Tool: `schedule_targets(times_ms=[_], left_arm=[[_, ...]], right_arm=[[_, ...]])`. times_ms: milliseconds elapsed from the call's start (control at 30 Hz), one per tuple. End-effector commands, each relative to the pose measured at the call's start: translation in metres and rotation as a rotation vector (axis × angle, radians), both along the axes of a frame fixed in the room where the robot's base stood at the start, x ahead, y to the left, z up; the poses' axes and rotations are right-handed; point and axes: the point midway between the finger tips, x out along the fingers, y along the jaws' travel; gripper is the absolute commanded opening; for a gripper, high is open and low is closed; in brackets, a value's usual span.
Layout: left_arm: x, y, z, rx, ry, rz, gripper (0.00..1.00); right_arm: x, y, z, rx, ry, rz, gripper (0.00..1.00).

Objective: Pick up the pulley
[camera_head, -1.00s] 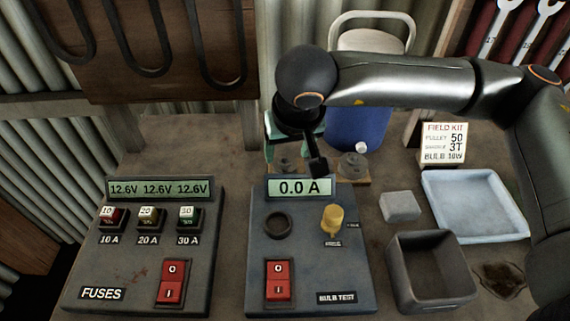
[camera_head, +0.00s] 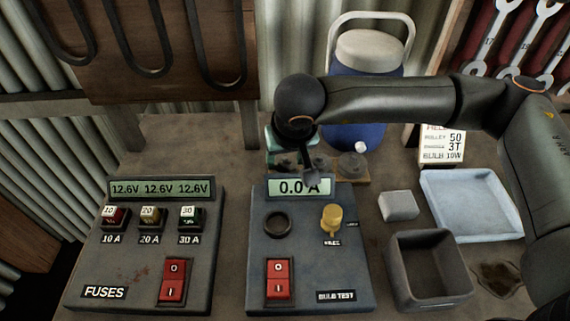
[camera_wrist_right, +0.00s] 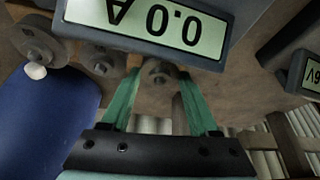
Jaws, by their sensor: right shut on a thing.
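Three grey round pulleys stand in a row on a wooden board behind the bulb test box. The large one (camera_head: 353,166) is at the right in the head view, and it also shows at the left in the wrist view (camera_wrist_right: 38,42). The middle one (camera_wrist_right: 103,62) is beside it. My right gripper (camera_wrist_right: 158,80) has its green fingers shut on the smallest pulley (camera_wrist_right: 158,71). In the head view my wrist and the test box partly hide this gripper (camera_head: 284,158). The pulley appears still at the board's level. My left gripper is not in view.
The bulb test box (camera_head: 345,278) stands just in front of the pulleys, with the fuse box (camera_head: 135,275) left. A blue cooler (camera_head: 355,125) is behind.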

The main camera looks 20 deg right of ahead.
Motion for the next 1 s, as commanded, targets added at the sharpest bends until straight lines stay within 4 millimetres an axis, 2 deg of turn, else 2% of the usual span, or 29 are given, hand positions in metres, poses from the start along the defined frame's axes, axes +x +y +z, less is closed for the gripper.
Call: schedule_targets(times_ms=[33, 233, 267, 533, 667, 867, 1000], left_arm=[[0.000, 0.000, 0.000, 0.000, 0.001, -0.001, 0.50], [-0.001, -0.001, 0.000, -0.001, 0.002, -0.002, 0.50], [-0.001, -0.001, 0.000, -0.001, 0.002, -0.002, 0.50], [-0.001, -0.001, 0.000, -0.001, 0.003, -0.001, 0.50], [-0.001, -0.001, 0.000, -0.002, 0.003, -0.002, 0.50], [-0.001, -0.001, -0.001, -0.002, 0.003, -0.002, 0.50], [-0.001, -0.002, -0.003, -0.002, 0.004, -0.002, 0.50]], right_arm=[[0.000, 0.000, 0.001, 0.001, -0.001, 0.000, 0.24], [0.000, 0.000, 0.001, 0.001, -0.002, 0.000, 0.01], [0.000, 0.000, 0.001, 0.001, -0.002, 0.000, 0.00], [0.001, 0.000, 0.002, 0.001, -0.003, 0.000, 0.00], [0.001, 0.001, 0.009, 0.002, -0.005, 0.000, 0.00], [0.001, 0.001, 0.035, 0.002, -0.007, 0.001, 0.00], [-0.018, -0.006, 0.055, 0.002, -0.006, 0.002, 0.00]])
